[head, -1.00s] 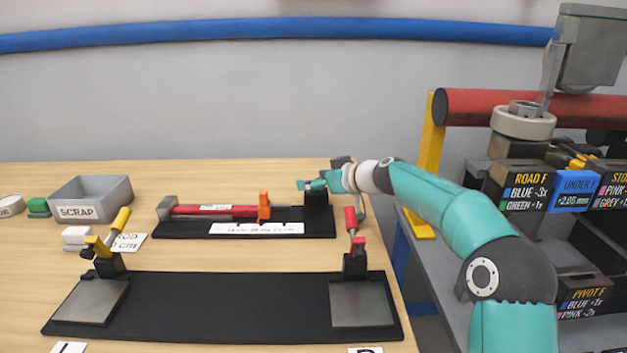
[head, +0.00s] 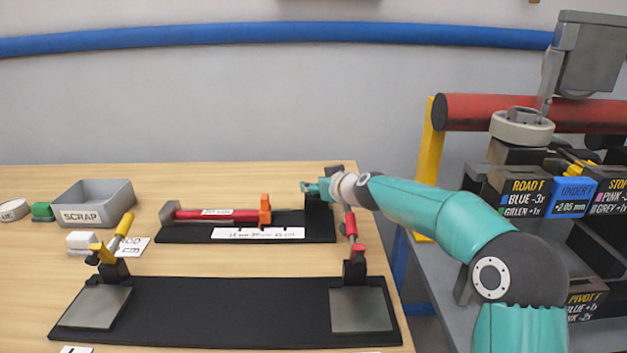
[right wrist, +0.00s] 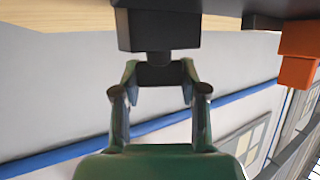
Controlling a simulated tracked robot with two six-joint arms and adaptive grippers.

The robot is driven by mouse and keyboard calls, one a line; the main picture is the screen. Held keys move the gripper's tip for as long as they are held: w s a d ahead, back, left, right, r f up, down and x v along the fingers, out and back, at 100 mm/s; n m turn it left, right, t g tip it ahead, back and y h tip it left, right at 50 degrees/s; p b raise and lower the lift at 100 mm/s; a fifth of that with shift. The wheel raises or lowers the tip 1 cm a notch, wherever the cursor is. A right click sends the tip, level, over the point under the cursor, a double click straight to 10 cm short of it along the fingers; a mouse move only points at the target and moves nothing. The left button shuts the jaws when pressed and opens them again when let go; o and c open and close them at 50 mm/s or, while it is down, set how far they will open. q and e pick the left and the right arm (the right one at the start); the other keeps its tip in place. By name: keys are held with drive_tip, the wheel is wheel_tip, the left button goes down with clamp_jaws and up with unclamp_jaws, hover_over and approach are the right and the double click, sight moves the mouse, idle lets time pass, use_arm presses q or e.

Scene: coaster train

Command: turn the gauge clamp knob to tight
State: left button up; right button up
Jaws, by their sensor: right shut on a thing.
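The gauge (head: 180,236) is a black base at the back of the table, with a red rod (head: 225,215), an orange block (head: 265,208) and a black block (head: 318,222) at its right end. My right gripper (head: 310,188) is at the top of that black block. In the right wrist view, my right gripper's fingers (right wrist: 159,72) are shut on the dark clamp knob (right wrist: 158,76), which is next to the black block (right wrist: 160,30). The orange block (right wrist: 300,55) shows at upper right. No knob marking can be read. My left gripper is not in view.
A black fixture (head: 230,310) lies in front, with a yellow-handled clamp (head: 107,255) and a red-handled clamp (head: 353,245), the latter close below my right wrist. A grey scrap bin (head: 95,203) stands left. A shelf of bins (head: 520,195) is right.

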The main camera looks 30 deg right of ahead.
drive_tip(key=o, duration=1.2)
drive_tip(key=shift+c, duration=0.2)
drive_tip(key=v, duration=1.2)
drive_tip(key=shift+f, duration=0.15)
drive_tip(key=shift+c, duration=0.2)
